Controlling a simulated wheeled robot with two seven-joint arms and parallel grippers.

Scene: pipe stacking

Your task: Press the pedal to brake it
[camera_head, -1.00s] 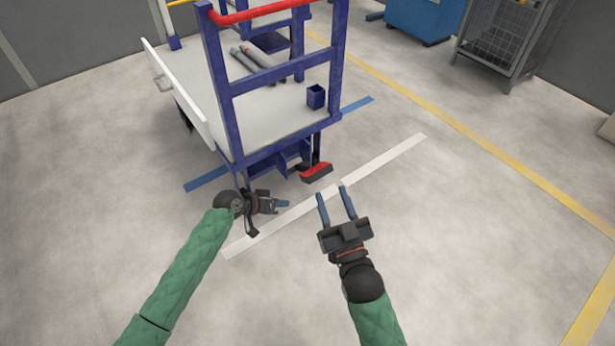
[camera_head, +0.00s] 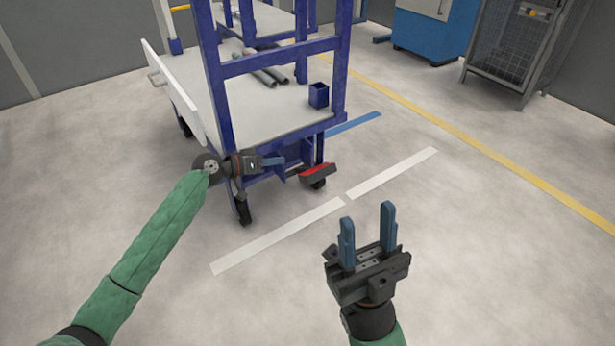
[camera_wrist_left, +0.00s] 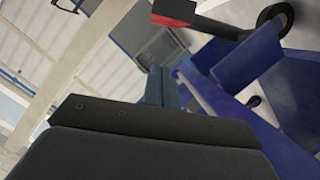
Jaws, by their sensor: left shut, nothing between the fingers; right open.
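The brake pedal (camera_head: 318,173), red on top with a dark body, sits low at the near right corner of the blue cart (camera_head: 224,112). It also shows at the top of the left wrist view (camera_wrist_left: 176,10). My left gripper (camera_head: 278,161) is shut and empty, in front of the cart's lower frame and just left of the pedal. In the head view a small gap shows between its fingertips and the pedal. My right gripper (camera_head: 368,232) is open and empty over the floor, nearer to me and right of the pedal.
The cart deck holds grey pipes (camera_head: 268,78) and a small blue box (camera_head: 318,95). A white floor line (camera_head: 280,236) runs before the cart. A blue cabinet (camera_head: 432,30) and a mesh cage (camera_head: 503,50) stand at the back right. The floor at right is clear.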

